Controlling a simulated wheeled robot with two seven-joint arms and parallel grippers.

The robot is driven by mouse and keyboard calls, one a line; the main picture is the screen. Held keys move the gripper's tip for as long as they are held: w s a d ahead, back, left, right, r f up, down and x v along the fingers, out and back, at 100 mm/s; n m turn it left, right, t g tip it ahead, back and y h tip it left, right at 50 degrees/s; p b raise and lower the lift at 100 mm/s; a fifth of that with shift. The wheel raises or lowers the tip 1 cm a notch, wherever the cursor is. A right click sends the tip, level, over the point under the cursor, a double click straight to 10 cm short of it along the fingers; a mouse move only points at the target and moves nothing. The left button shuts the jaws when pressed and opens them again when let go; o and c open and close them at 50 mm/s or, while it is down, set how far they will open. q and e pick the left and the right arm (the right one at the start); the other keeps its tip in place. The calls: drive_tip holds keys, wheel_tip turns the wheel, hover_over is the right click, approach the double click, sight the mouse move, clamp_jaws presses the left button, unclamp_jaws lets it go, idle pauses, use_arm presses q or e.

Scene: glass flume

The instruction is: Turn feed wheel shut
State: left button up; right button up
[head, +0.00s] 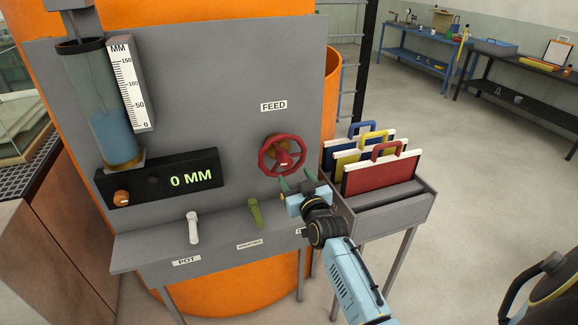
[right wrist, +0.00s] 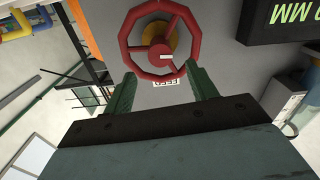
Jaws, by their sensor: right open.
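The red feed wheel (head: 282,154) is mounted on the grey panel under a FEED label (head: 273,106). In the right wrist view the wheel (right wrist: 128,40) has a red spoked rim, an orange-brown part behind it and a pale mark on its hub. My right gripper (head: 297,183) is just below the wheel's lower rim in the head view, its green fingers spread with nothing between them. In the right wrist view the two fingers (right wrist: 161,90) stand apart near the rim; I cannot tell whether they touch it. My left gripper is not in view.
A display (head: 190,179) reads 0 MM beside a clear cylinder (head: 115,130) holding blue liquid. A white handle (head: 193,228) and a green handle (head: 256,213) stand on the ledge below. A rack (head: 398,211) of coloured panels stands right of the wheel, close to my right arm.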

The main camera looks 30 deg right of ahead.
sight(287, 164)
drive_tip(key=shift+x, duration=3)
drive_tip(key=shift+c, duration=0.4)
drive_tip(key=shift+a, duration=0.1)
clamp_jaws()
